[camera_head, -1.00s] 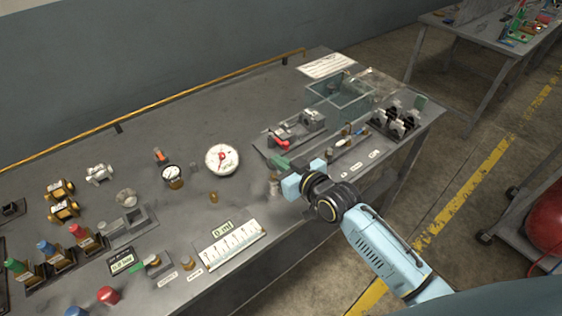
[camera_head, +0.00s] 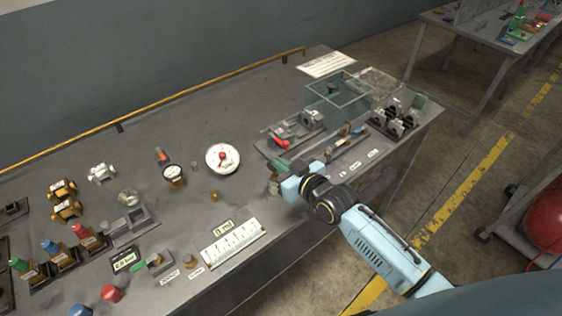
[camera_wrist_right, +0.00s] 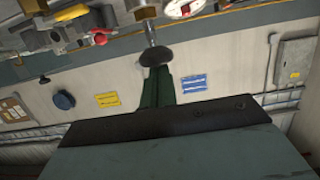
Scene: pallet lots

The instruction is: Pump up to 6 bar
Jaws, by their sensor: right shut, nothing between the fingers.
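A round white dial gauge (camera_head: 231,152) with a red mark lies on the workbench, left of my right gripper. A smaller gauge (camera_head: 174,171) with a brass-coloured body stands to its left. My right gripper (camera_head: 283,186) is shut and empty at the front edge of the bench. Its dark green fingers (camera_wrist_right: 158,88) point at a dark round knob (camera_wrist_right: 155,56) on a silver rod in the right wrist view. The knob is just past the fingertips; I cannot tell whether they touch. A small metal part (camera_head: 273,184) is partly hidden by the gripper. My left gripper is out of view.
A metal fixture (camera_head: 311,117) with a red part and a glass-walled box (camera_head: 338,98) stand behind the right gripper. The rear middle of the bench is clear.

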